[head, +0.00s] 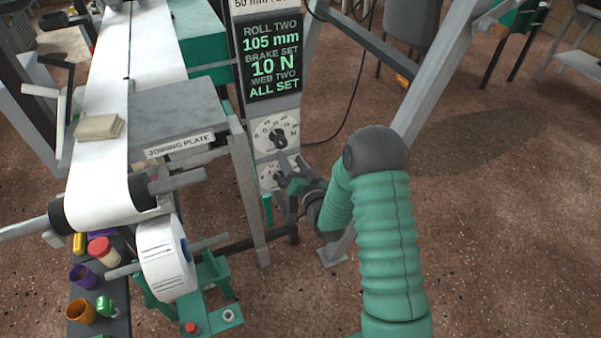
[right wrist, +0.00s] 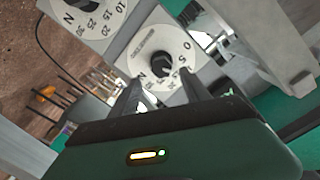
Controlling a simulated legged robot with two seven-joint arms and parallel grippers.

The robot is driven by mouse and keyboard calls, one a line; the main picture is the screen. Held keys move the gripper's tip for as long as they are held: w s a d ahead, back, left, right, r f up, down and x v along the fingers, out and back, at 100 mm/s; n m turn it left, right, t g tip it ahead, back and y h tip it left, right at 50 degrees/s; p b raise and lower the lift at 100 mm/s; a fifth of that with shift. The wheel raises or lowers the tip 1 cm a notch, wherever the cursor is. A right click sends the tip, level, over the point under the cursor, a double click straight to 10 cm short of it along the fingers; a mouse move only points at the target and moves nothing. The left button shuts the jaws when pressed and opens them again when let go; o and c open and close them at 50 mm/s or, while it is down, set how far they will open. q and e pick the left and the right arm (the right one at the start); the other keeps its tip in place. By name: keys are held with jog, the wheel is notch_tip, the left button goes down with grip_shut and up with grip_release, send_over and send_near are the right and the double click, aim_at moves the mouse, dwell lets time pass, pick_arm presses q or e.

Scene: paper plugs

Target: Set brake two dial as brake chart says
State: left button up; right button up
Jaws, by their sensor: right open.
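Two white round dials with black knobs sit on a grey panel: an upper dial (head: 262,139) and a lower dial (head: 265,178). Their name labels are too small to read. My right gripper (head: 284,160) is open and empty, just below the upper dial's knob. The other dial (right wrist: 101,20) is at top left. My left gripper is not in view.
A joining plate (head: 180,110) on a stand and a white paper web (head: 97,160) are left of the panel. A white roll (head: 165,262) hangs below. A sloping grey post (head: 440,75) and a black cable (head: 350,100) are to the right.

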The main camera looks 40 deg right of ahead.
jog(key=v, duration=0.7)
jog(key=shift+s, duration=0.3)
jog(key=s+a+f+n+g+y, duration=0.2)
jog(key=a+f+n+g+y, duration=0.15)
jog(key=a+n+g, duration=0.45)
jog(key=s+a+n+g, duration=0.1)
jog(key=s+a+g, duration=0.2)
jog(key=s+a, duration=0.3)
jog(key=s+a+n+g, duration=0.1)
jog(key=s+a+g, duration=0.25)
jog(key=s, duration=0.45)
notch_tip(320, 180, up, 19)
jog(key=p, duration=1.9)
jog(key=shift+s+y+p, duration=0.35)
jog(key=shift+y, duration=0.1)
